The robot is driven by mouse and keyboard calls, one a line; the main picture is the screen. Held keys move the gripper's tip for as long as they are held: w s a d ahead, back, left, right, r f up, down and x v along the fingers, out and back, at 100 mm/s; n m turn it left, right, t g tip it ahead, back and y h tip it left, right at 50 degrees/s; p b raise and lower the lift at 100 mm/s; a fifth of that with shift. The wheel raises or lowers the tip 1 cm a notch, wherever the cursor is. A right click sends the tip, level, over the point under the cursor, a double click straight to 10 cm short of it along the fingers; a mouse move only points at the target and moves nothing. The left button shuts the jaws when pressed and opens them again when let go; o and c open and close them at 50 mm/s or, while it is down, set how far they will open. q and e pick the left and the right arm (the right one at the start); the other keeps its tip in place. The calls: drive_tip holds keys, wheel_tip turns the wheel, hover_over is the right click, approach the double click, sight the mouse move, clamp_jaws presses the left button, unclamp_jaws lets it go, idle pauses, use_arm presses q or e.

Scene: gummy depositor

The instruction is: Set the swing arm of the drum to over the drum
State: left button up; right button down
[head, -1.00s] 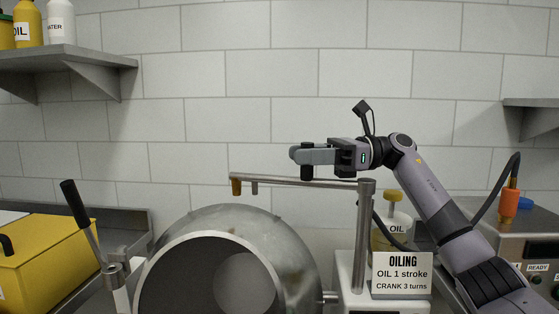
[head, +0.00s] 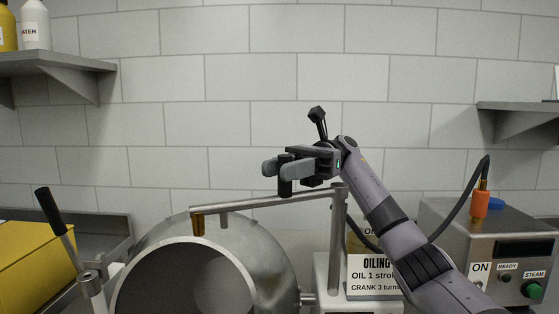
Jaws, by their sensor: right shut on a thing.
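The drum (head: 266,258) is a round metal vessel low in the head view, its wide dark mouth facing me. The swing arm (head: 250,203) is a thin metal tube running left from the top of an upright post (head: 335,245) right of the drum. Its brass-coloured nozzle (head: 197,225) at the free end hangs in front of the drum's upper rim in the picture. My right gripper (head: 284,170) is shut on the black upright handle (head: 285,187) of the swing arm, partly hidden by the fingers. My left gripper is not in view.
An OILING sign (head: 372,276) stands right of the post, partly behind my right arm. A steam box (head: 510,246) with an orange-ended hose (head: 480,205) is at right. A black-handled lever (head: 50,212) and yellow box (head: 30,255) are at left. Shelves (head: 60,64) are above.

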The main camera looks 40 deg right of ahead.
drive_tip(key=shift+s+a+n+g, duration=0.1)
drive_tip(key=shift+s+n+g, duration=0.3)
drive_tip(key=shift+g, duration=0.3)
drive_tip(key=c, duration=1)
unclamp_jaws()
drive_tip(key=shift+o, duration=0.2)
wheel_tip(320, 180, up, 12)
drive_tip(key=shift+f+p, duration=0.15)
drive_tip(key=shift+p, duration=0.85)
wheel_tip(320, 180, up, 8)
drive_tip(key=p, duration=0.4)
